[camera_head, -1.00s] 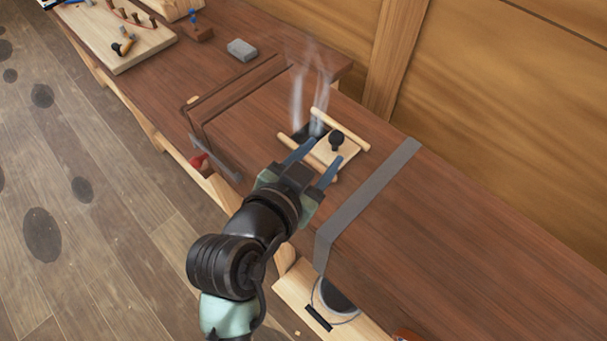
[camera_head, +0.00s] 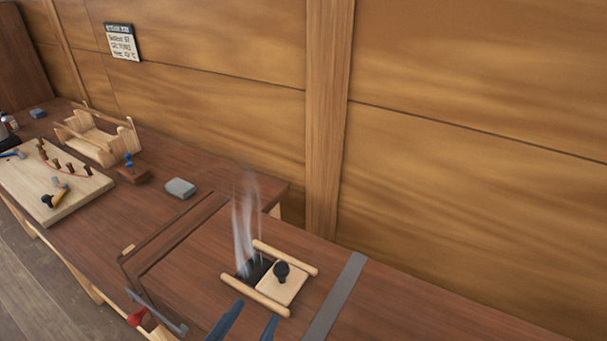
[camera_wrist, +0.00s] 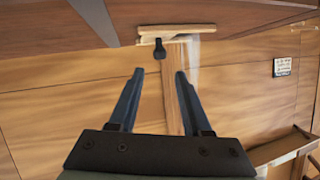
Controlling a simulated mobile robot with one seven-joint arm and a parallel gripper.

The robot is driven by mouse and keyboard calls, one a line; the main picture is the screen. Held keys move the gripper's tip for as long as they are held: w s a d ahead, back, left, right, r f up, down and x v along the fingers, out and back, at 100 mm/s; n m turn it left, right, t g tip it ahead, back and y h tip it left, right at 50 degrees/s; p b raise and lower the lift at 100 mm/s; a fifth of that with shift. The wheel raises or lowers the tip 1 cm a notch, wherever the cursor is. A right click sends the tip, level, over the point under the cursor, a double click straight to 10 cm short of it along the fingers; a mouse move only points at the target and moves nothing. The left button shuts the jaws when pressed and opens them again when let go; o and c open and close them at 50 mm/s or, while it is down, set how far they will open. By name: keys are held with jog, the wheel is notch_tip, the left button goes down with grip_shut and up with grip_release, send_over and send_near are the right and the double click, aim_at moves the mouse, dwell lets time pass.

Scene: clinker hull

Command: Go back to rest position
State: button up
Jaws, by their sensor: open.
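My gripper (camera_head: 243,322) shows at the bottom edge of the head view, with only its two blue fingers in sight. In the wrist view my gripper (camera_wrist: 158,84) is open, with nothing between its fingers. In the head view it is just in front of a sliding wooden lid (camera_head: 280,287) with a black knob (camera_head: 282,270). The lid sits between two wooden rails (camera_head: 285,258) and leaves a dark opening (camera_head: 254,270) beside it, from which pale steam (camera_head: 244,222) rises. The knob also shows in the wrist view (camera_wrist: 159,50).
A grey strap (camera_head: 335,298) crosses the bench right of the lid. A grey block (camera_head: 180,188), a pegged board (camera_head: 60,205) and a wooden rack (camera_head: 100,145) stand to the left. A red-handled clamp (camera_head: 138,317) is at the front edge. A wall with a sign (camera_head: 122,42) rises behind.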

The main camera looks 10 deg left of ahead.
jog(key=w+d+r+n+t+y, duration=0.1)
jog(key=w+d+r+t, duration=0.2)
jog(key=r, duration=0.6)
jog(key=w+r+t, duration=0.3)
jog(key=w+r, duration=0.2)
jog(key=r, duration=0.4)
jog(key=s+d+r+t, duration=0.2)
jog(key=d+r, duration=0.1)
jog(key=r, duration=0.5)
jog(key=s+d+r+n+t, duration=0.1)
jog(key=s+d+r+t, duration=0.1)
jog(key=r, duration=0.6)
jog(key=s+d+r+n+t, duration=0.1)
jog(key=s+d+r+t, duration=0.1)
jog(key=r, duration=0.6)
jog(key=shift+s+d+r+t, duration=0.15)
jog(key=shift+s+d+t, duration=0.05)
jog(key=shift+d+t, duration=0.65)
jog(key=shift+a, duration=0.1)
